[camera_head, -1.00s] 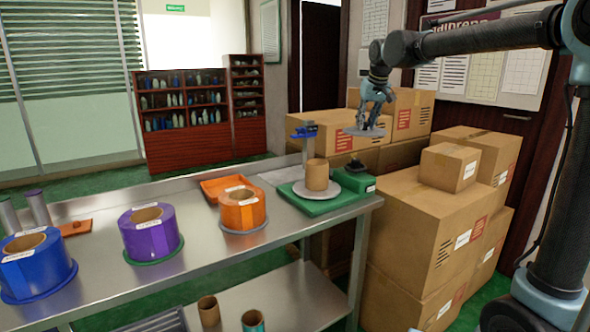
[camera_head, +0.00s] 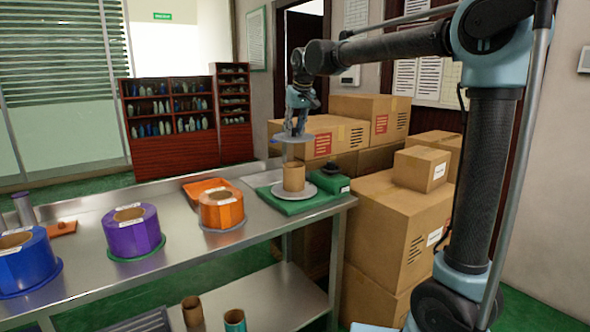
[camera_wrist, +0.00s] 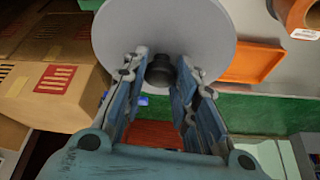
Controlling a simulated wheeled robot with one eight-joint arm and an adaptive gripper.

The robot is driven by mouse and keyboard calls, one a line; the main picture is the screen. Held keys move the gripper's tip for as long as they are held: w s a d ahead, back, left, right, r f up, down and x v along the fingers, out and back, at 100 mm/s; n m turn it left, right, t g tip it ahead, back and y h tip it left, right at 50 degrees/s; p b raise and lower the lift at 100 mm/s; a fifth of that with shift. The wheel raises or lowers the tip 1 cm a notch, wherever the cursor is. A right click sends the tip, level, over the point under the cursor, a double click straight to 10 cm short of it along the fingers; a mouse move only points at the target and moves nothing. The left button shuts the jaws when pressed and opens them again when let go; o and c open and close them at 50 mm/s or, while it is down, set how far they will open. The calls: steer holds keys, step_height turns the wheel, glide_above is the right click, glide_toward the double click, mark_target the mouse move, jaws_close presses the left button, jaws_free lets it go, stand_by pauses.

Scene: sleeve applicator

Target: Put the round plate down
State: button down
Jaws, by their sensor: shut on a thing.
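My gripper (camera_head: 297,115) is shut on the dark knob (camera_wrist: 160,73) of a round grey plate (camera_head: 292,139). The plate hangs roughly level below the fingers, and it also fills the top of the wrist view (camera_wrist: 205,35). In the head view it appears just above an upright brown cardboard tube (camera_head: 294,176), with a small gap seen between them. The tube stands on a grey disc (camera_head: 280,192) on the green base (camera_head: 322,199) at the right end of the steel table. The plate hides the tube in the wrist view.
Orange (camera_head: 221,209), purple (camera_head: 132,231) and blue (camera_head: 28,263) rolls stand on the table (camera_head: 180,262) to the left. An orange tray (camera_head: 190,188) lies behind the orange roll. A green block with a black knob (camera_head: 333,180) is beside the tube. Cardboard boxes (camera_head: 400,225) are stacked right.

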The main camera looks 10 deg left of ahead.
mark_target(298, 138)
step_height(298, 138, down, 10)
stand_by(0.6)
steer(key=shift+d+f, duration=0.1)
steer(key=shift+f, duration=0.1)
steer(key=c, duration=1.3)
jaws_free()
steer(key=v, duration=1.2)
steer(key=shift+r, duration=0.25)
